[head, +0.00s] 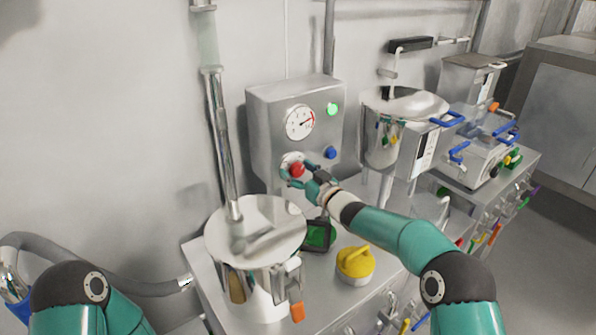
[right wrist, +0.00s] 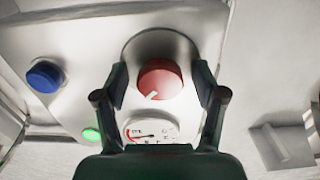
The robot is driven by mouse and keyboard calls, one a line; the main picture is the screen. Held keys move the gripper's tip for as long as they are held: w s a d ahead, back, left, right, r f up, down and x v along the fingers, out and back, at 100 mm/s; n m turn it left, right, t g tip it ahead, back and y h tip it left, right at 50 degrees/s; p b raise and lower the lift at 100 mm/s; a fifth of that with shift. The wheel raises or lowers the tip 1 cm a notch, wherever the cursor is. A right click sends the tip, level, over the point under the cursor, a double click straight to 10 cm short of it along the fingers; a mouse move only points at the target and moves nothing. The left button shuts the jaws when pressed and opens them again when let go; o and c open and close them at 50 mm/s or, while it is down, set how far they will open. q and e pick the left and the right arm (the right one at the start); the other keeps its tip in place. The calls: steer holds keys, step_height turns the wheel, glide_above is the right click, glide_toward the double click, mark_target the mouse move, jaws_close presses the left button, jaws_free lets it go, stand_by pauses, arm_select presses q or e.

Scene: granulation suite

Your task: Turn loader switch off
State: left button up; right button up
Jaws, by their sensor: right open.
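The loader switch looks to be the red knob (head: 297,169) on the front of a grey control box (head: 262,125). In the right wrist view the red knob (right wrist: 160,79) has a white pointer mark aimed at its lower left, in that tilted picture. My right gripper (head: 296,172) is at the knob, with its fingers on either side. In the right wrist view my right gripper (right wrist: 161,84) is open around the knob, and gaps show between fingers and knob. My left arm shows at the lower left, but its gripper is out of view.
The box also carries a dial gauge (head: 300,122), a lit green lamp (head: 333,109) and a blue button (head: 330,153). Below stand a steel vessel (head: 255,222), a dark device with a green screen (head: 319,235) and a yellow lidded item (head: 356,264). Another steel pot (head: 382,142) stands to the right.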

steer(key=c, duration=1.1)
steer(key=shift+c, duration=0.2)
